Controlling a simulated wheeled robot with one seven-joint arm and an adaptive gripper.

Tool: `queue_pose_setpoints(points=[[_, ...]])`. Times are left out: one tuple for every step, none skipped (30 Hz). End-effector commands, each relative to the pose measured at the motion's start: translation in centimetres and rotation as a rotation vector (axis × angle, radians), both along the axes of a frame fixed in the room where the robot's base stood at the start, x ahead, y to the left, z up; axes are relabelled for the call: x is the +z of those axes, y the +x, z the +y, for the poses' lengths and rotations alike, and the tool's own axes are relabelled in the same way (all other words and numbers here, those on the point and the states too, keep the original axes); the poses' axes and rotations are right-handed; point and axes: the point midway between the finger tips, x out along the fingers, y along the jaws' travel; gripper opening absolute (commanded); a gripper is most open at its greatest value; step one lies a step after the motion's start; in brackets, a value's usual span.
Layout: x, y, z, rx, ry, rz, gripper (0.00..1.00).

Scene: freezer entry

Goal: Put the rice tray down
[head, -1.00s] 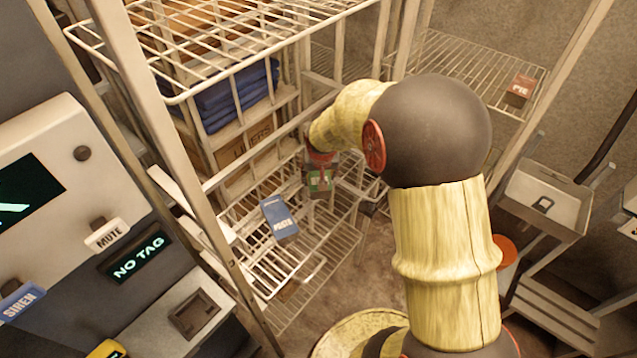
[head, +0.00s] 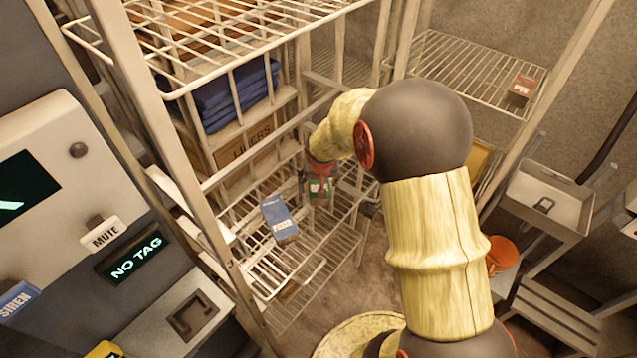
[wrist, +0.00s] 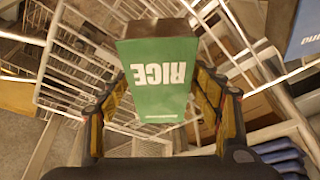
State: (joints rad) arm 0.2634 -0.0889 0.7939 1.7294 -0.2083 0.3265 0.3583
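The rice tray is a green box (wrist: 160,85) marked RICE, its lettering upside down in the wrist view. My gripper (wrist: 160,80) has one finger along each side of it, with the fingertips at its edges. In the head view the rice tray (head: 319,189) shows below my gripper (head: 320,172), over the wire basket shelf (head: 250,215). Whether its underside touches the wires is hidden.
A blue pasta box (head: 280,221) lies to the left of the rice tray. Blue folded goods (head: 230,95) and a liners carton (head: 245,145) fill the rack behind. White rack posts and wires stand close to my arm. A pie box (head: 522,88) is on the far shelf.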

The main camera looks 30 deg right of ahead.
Motion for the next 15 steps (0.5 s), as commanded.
queue_pose_setpoints(points=[[0.0, 0.0, 0.0, 0.0, 0.0, 0.0, 0.69], [0.0, 0.0, 0.0, 0.0, 0.0, 0.0, 0.69], [0.0, 0.0, 0.0, 0.0, 0.0, 0.0, 0.69], [0.0, 0.0, 0.0, 0.0, 0.0, 0.0, 0.69], [0.0, 0.0, 0.0, 0.0, 0.0, 0.0, 0.69], [0.0, 0.0, 0.0, 0.0, 0.0, 0.0, 0.69], [0.0, 0.0, 0.0, 0.0, 0.0, 0.0, 0.69], [0.0, 0.0, 0.0, 0.0, 0.0, 0.0, 0.69], [0.0, 0.0, 0.0, 0.0, 0.0, 0.0, 0.69], [0.1, 0.0, 0.0, 0.0, 0.0, 0.0, 0.69], [0.1, 0.0, 0.0, 0.0, 0.0, 0.0, 0.69], [0.3, 0.0, 0.0, 0.0, 0.0, 0.0, 0.69], [0.5, 0.0, 0.0, 0.0, 0.0, 0.0, 0.69], [0.8, -0.1, 0.0, 0.0, -0.001, -0.002, 0.69], [1.3, -0.2, 0.1, 0.0, 0.0, -0.003, 0.69]])
